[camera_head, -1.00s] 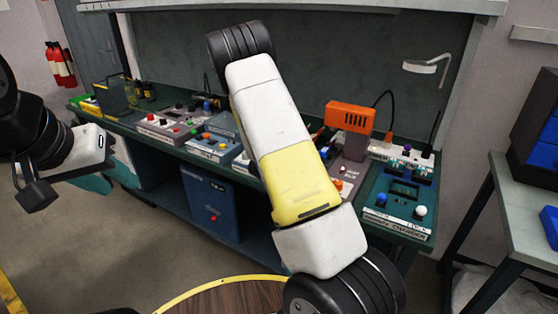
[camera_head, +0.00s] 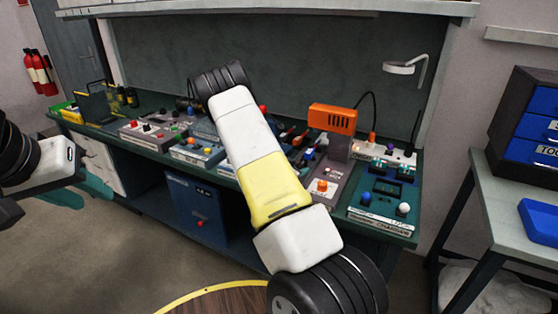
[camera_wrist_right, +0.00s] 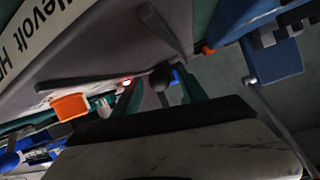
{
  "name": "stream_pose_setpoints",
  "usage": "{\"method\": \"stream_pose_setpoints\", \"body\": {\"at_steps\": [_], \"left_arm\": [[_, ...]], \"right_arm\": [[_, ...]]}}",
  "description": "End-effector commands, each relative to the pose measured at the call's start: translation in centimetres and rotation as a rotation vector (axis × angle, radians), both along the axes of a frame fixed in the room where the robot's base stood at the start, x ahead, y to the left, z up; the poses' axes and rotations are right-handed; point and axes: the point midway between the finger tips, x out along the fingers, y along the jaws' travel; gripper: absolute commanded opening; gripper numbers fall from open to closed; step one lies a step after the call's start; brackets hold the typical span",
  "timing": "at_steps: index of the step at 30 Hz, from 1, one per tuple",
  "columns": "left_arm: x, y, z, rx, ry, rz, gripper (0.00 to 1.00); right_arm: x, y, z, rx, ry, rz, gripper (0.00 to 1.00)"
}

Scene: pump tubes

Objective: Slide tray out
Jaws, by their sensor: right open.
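No tray stands out clearly in either view. My right arm crosses the middle of the head view and hides part of the workbench; its gripper is hidden there. In the right wrist view, my right gripper (camera_wrist_right: 160,79) is open, with dark green fingers on either side of a dark round knob (camera_wrist_right: 161,77). I cannot tell whether they touch it. A grey sloped panel with large lettering (camera_wrist_right: 40,25) lies beyond the fingers.
The green workbench (camera_head: 395,229) carries several control boxes, including a blue one (camera_head: 197,150), and an orange device (camera_head: 332,118). A blue cabinet (camera_head: 197,207) stands underneath. A side table (camera_head: 500,215) at right holds a blue bin (camera_head: 538,222) and drawers (camera_head: 530,150). Floor shows at left.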

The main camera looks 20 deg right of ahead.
Motion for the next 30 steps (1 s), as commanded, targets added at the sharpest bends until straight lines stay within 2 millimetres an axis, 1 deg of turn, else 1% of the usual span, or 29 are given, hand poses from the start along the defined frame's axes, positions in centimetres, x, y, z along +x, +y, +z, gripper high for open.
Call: {"method": "stream_pose_setpoints", "body": {"at_steps": [2,3,8,9,10,11,30], "left_arm": [[0.0,0.0,0.0,0.0,0.0,0.0,0.36],[0.0,0.0,0.0,0.0,0.0,0.0,0.36],[-0.01,0.0,0.01,0.0,0.0,0.0,0.36],[-0.01,0.0,0.01,0.0,0.0,0.0,0.36],[-0.01,0.0,0.01,0.0,0.0,0.0,0.36],[-0.01,0.0,0.01,0.0,0.0,0.0,0.36],[0.0,0.0,0.0,0.0,0.0,0.0,0.36]], "right_arm": [[-0.01,0.01,-0.01,0.0,0.0,0.0,0.5],[-0.02,0.0,-0.01,0.0,0.0,0.0,0.48],[-0.03,0.01,-0.01,0.0,0.0,0.0,0.16],[-0.03,0.02,0.0,0.001,0.0,0.0,0.09],[-0.03,0.02,0.0,0.001,0.0,0.0,0.03],[-0.03,0.02,0.0,0.001,0.0,0.0,0.0],[-0.03,0.04,0.0,0.0,0.001,0.001,0.0]]}}
